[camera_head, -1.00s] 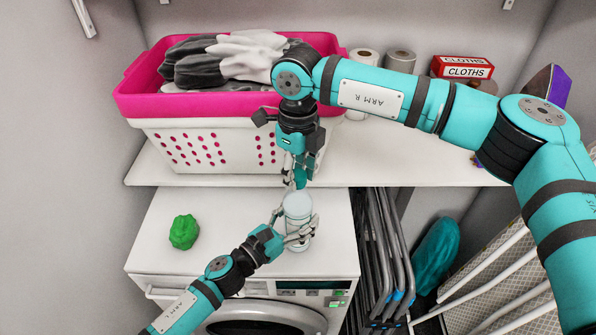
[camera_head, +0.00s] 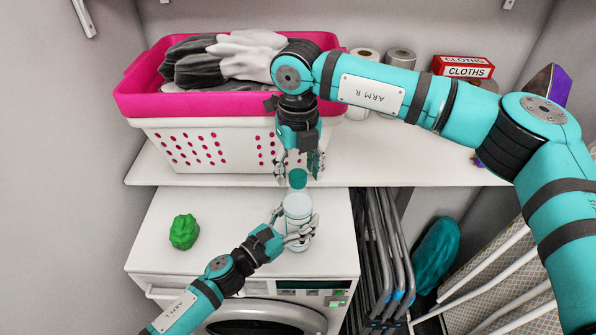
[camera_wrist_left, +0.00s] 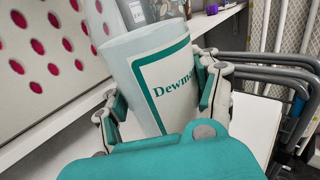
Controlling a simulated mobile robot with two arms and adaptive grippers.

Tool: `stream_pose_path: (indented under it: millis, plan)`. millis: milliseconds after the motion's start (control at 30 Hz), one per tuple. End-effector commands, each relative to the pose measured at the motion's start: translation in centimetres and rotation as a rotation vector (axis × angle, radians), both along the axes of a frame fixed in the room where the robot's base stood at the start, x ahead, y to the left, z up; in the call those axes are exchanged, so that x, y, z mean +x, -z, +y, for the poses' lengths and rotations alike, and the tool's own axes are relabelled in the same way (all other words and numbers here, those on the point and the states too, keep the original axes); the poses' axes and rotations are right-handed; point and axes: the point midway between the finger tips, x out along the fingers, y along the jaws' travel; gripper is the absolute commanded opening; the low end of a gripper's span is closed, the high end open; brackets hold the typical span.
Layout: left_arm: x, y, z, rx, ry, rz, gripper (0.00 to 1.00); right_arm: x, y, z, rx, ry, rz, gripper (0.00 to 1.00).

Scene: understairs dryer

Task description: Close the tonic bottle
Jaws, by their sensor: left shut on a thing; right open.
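The tonic bottle (camera_head: 298,212) is pale with a teal-edged label; it stands upright on the white dryer's top. My left gripper (camera_head: 298,232) is shut around its body. In the left wrist view the bottle (camera_wrist_left: 152,75) sits between both fingers and shows part of the word "Dewma". A teal cap (camera_head: 297,178) shows at the bottle's top end. I cannot tell whether it is fully seated. My right gripper (camera_head: 299,169) is open, its fingers spread on either side just above the cap.
A green lump (camera_head: 184,232) lies on the dryer (camera_head: 240,215), left of the bottle. A pink and white basket (camera_head: 190,145) of gloves stands on the shelf (camera_head: 390,165) behind. Folded racks (camera_head: 385,250) stand right of the dryer.

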Motion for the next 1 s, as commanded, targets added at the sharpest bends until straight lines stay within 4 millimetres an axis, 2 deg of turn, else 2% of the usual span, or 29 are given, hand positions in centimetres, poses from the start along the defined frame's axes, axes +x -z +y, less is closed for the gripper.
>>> stream_pose_path:
  millis: [100, 267, 667, 767, 1000]
  plan:
    - [0.0, 0.2, 0.0, 0.004, 0.000, 0.002, 0.00, 0.0, -1.8, 0.1, 0.002, -0.001, -0.002, 0.54]
    - [0.0, 0.2, 0.0, 0.004, 0.000, 0.002, 0.00, 0.0, -3.5, 0.0, 0.001, -0.001, -0.002, 0.54]
    - [-0.1, 0.2, 0.0, 0.004, 0.000, 0.002, 0.00, 0.0, -3.8, 0.0, 0.000, -0.047, -0.001, 0.53]
    - [-0.1, 0.2, 0.0, 0.004, 0.000, 0.002, 0.00, 0.0, -4.2, 0.0, 0.000, -0.170, -0.001, 0.53]
    - [-0.1, 0.2, 0.0, 0.004, 0.000, 0.002, 0.00, 0.1, -5.7, 0.0, -0.003, -0.661, -0.002, 0.53]
